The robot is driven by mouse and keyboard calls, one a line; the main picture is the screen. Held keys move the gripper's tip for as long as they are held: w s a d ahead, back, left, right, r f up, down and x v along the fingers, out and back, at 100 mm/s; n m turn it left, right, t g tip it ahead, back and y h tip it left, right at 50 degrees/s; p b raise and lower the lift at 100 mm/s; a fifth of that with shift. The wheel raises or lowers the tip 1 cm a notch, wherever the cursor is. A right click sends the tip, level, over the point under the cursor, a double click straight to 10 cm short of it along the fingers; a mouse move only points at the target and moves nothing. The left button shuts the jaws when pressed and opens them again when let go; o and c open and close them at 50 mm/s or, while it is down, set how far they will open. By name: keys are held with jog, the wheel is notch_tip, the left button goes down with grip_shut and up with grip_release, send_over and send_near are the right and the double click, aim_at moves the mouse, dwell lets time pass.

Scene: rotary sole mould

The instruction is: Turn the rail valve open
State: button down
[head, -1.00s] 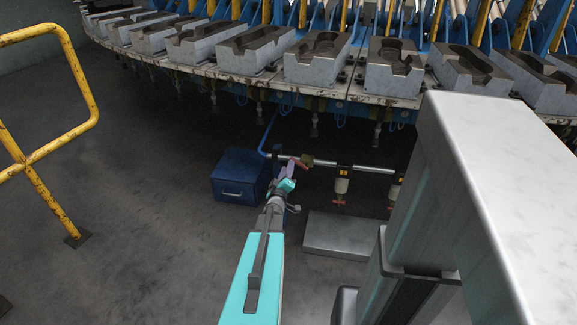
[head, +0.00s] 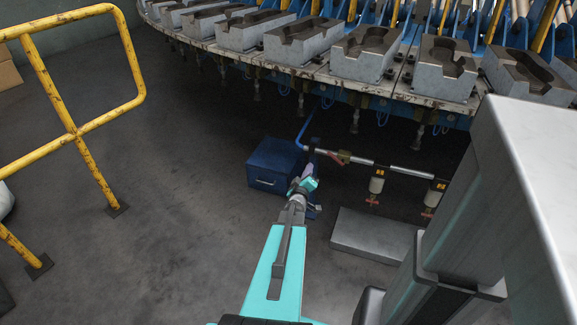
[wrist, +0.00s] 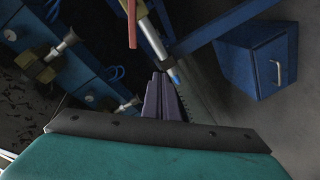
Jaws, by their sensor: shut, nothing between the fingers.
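The rail valve (head: 340,157), with a red lever and a brass-coloured body, sits on a thin pale rail (head: 385,166) beneath the round machine. In the wrist view the red lever (wrist: 132,25) hangs at the top edge beside the rail (wrist: 152,38); most of the valve body is cut off. My gripper (head: 308,170) is left of the valve and a little lower in the head view, apart from the lever. Its purple fingers (wrist: 164,88) are together with nothing between them, pointing towards the rail's blue-tipped end in the wrist view.
A blue box (head: 275,165) stands left of my gripper and also shows in the wrist view (wrist: 258,60). Two filter bowls with red taps (head: 376,187) hang under the rail. A grey block (head: 372,235) lies on the floor. A yellow railing (head: 70,130) stands at left.

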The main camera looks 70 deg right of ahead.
jog(key=w+a+f+n+t+y, duration=0.1)
jog(key=w+a+f+t+y, duration=0.1)
jog(key=w+a+f, duration=0.35)
jog(key=w+a+f+n+t+y, duration=0.1)
jog(key=w+a+f+y, duration=0.2)
jog(key=w+a, duration=0.5)
jog(key=w+a+f+n+t+y, duration=0.1)
jog(key=w+a+f+t+y, duration=0.2)
jog(key=w, duration=0.7)
jog(key=w+a+f+n+g+y, duration=0.15)
jog(key=w+a+f, duration=0.35)
jog(key=a, duration=0.6)
jog(key=w+a+f+y, duration=0.3)
jog(key=w+a+f, duration=0.15)
jog(key=a, duration=0.65)
jog(key=s+a+f+g+y, duration=0.1)
jog(key=a+f+y, duration=0.1)
jog(key=a, duration=0.6)
jog(key=s+a+f+n+g+y, duration=0.1)
jog(key=s+a+f+g, duration=0.1)
jog(key=a, duration=0.5)
jog(key=s+a+f+g+y, duration=0.1)
jog(key=a+f+y, duration=0.15)
jog(key=a, duration=0.55)
jog(key=s+a+n+g+h, duration=0.1)
jog(key=s+a+g, duration=0.5)
jog(key=s+a, duration=0.9)
jog(key=shift+s+r, duration=0.25)
jog(key=shift+s, duration=0.2)
